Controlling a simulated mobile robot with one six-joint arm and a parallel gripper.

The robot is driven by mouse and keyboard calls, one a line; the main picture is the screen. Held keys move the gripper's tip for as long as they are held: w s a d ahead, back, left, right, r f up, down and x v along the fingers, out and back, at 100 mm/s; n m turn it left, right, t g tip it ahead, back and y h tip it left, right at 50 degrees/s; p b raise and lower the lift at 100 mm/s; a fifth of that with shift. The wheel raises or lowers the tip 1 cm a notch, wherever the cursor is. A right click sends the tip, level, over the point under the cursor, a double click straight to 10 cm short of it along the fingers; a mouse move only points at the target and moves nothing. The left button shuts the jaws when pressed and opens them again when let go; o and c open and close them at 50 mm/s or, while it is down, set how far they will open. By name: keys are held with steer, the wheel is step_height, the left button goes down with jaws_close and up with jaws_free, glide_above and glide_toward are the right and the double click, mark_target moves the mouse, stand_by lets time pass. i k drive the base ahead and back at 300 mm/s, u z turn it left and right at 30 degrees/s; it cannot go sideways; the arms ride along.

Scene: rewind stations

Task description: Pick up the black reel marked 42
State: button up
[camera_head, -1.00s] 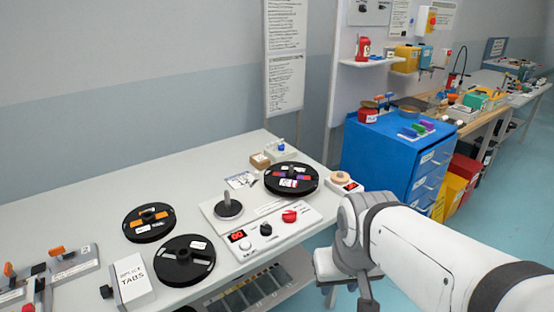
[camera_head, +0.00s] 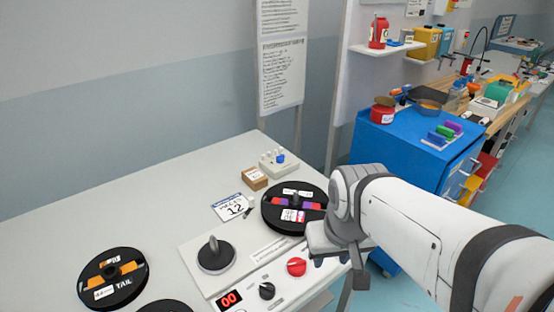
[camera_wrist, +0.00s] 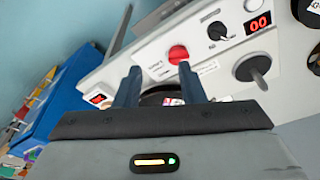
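Black reels lie flat on the grey bench; I cannot read a 42 on any of them. Another reel (camera_head: 128,285), with orange segments and a TAIL label, lies at the left front. A third reel (camera_head: 165,306) is cut off by the bottom edge. My gripper shows in the wrist view (camera_wrist: 160,85), fingers apart. A dark round thing, apparently a reel, shows partly behind and between the fingers; I see nothing gripped.
A control panel (camera_head: 250,285) with a red knob, a black knob and a red display sits at the front. A spindle (camera_head: 214,255) stands beside it. A card marked 12 (camera_head: 231,207), a small brown box (camera_head: 254,179) and a blue cabinet (camera_head: 400,150) are nearby. The bench's back left is clear.

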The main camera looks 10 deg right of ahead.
mark_target(285, 216)
steer(key=u, duration=0.1)
steer(key=k, duration=1.05)
steer(key=z, duration=0.65)
steer(key=i, duration=1.25)
steer(key=u, duration=0.4)
